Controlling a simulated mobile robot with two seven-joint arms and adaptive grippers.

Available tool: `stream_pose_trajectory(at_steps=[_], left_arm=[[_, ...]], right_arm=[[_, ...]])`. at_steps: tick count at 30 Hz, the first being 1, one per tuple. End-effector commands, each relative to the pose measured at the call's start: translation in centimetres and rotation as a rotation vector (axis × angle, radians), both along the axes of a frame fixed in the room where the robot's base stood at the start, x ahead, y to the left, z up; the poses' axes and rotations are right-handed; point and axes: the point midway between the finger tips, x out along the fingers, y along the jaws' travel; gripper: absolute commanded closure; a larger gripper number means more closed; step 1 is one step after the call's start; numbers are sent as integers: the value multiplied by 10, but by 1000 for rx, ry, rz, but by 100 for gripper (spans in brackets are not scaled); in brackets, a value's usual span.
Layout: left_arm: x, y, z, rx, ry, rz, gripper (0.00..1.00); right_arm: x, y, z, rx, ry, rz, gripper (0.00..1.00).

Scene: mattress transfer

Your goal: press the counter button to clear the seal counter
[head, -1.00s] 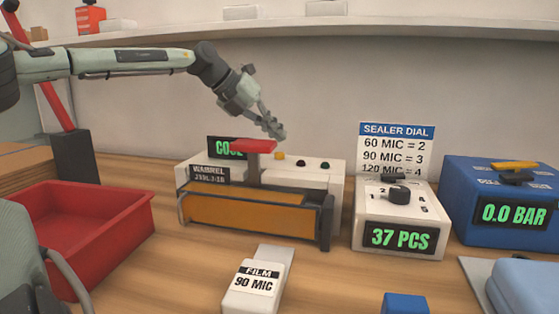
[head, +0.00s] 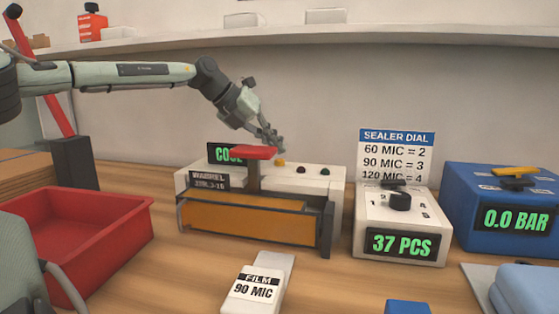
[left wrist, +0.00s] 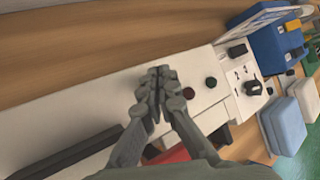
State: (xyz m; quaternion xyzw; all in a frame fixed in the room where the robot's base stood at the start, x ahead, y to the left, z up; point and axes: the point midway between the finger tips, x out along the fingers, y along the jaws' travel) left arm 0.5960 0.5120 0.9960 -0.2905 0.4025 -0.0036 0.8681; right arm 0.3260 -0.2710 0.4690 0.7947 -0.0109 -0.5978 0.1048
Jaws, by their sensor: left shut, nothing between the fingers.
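The white sealer (head: 190,222) stands mid-table with a red-topped handle (head: 252,153) and a "COOL" display. My right gripper is out of view.
A blue pump box (head: 455,205) reading "0.0 BAR" stands at the right. A red bin (head: 110,245) is at the left. A "FILM 90 MIC" block (head: 255,287) lies in front, and a sealer dial sign (head: 396,155) stands behind the dial box.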

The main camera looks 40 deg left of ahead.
Motion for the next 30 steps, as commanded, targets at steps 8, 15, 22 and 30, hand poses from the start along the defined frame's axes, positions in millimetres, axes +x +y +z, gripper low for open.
stream_pose_trajectory(at_steps=[8, 15, 22, 30], left_arm=[[0, 0, 0, 0, 0, 0, 100], [0, 0, 0, 0, 0, 0, 100], [0, 0, -2, 0, 0, 0, 100], [0, 0, -9, 0, 0, 0, 100]], right_arm=[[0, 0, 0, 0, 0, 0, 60], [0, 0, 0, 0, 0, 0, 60], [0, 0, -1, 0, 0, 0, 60], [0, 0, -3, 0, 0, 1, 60]])
